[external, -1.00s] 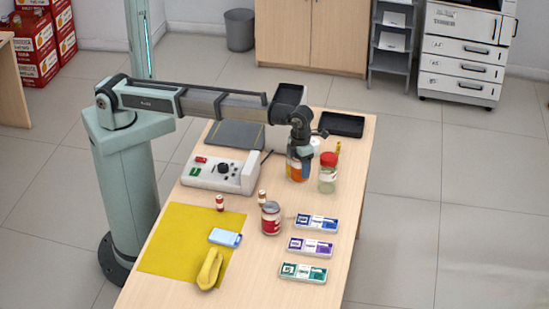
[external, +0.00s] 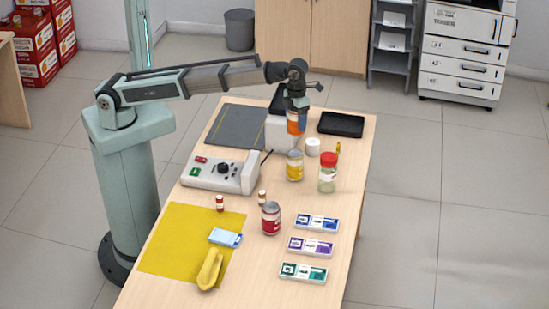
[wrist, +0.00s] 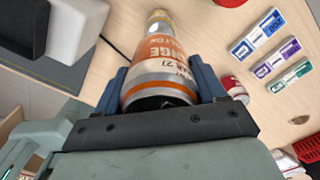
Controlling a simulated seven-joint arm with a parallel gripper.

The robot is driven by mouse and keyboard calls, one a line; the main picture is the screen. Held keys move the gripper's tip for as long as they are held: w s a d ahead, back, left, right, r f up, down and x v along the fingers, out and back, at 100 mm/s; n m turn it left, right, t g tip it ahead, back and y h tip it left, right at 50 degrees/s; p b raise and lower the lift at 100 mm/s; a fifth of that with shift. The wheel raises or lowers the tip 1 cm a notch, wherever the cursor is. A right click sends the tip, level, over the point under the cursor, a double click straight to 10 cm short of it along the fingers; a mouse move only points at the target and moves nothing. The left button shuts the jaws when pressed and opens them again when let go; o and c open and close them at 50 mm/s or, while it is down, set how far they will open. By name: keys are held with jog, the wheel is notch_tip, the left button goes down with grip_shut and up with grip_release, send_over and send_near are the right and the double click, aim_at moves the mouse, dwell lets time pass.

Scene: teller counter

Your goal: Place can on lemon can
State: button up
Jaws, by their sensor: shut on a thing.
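My gripper (external: 298,112) is shut on an orange-labelled can (external: 294,123), its blue fingers on both sides of it. The held can is off the table. In the wrist view the orange can (wrist: 160,65) points away from the palm. The lemon can (external: 294,167), yellow-labelled with a metal rim, stands upright on the table. It lies below the held can in the external view, with a visible gap between them. A small part of the lemon can (wrist: 160,17) shows past the held can's far end in the wrist view; the rest is hidden.
A red-lidded jar (external: 327,175) stands close right of the lemon can, and a white roll (external: 312,147) just behind it. A control box (external: 220,172) is to the left. A red can (external: 271,218) stands nearer the front. A black tray (external: 341,124) lies at back right.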

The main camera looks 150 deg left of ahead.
jog(key=shift+f, duration=4.1)
jog(key=shift+f, duration=0.15)
jog(key=o, duration=1.5)
jog(key=shift+c, duration=0.2)
notch_tip(320, 180, up, 12)
jog(key=shift+r, duration=0.15)
